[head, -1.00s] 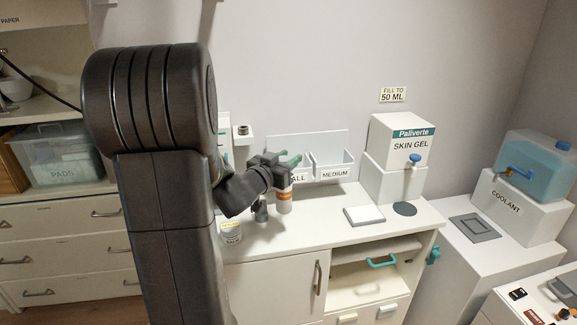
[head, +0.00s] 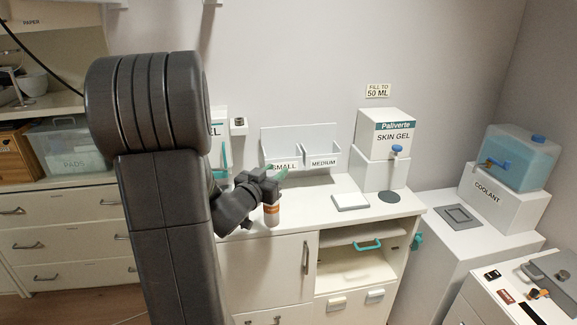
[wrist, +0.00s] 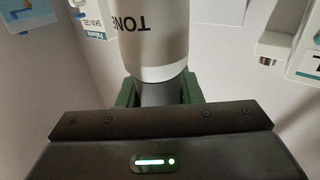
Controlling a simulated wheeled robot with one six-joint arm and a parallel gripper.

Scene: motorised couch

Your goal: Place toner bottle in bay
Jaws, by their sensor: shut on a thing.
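I cannot tell whether the bottle's base touches the counter. No bay labelled for toner is readable. A white bracket (head: 239,127) with a dark round piece stands at the wall; my arm partly hides the area left of it.
The white counter (head: 330,225) holds a SMALL/MEDIUM bin rack (head: 322,160), a flat white pad (head: 350,201), and a SKIN GEL dispenser (head: 394,137) with a dark disc (head: 389,197) before it. A COOLANT tank (head: 523,157) stands right. The front counter between rack and pad is clear.

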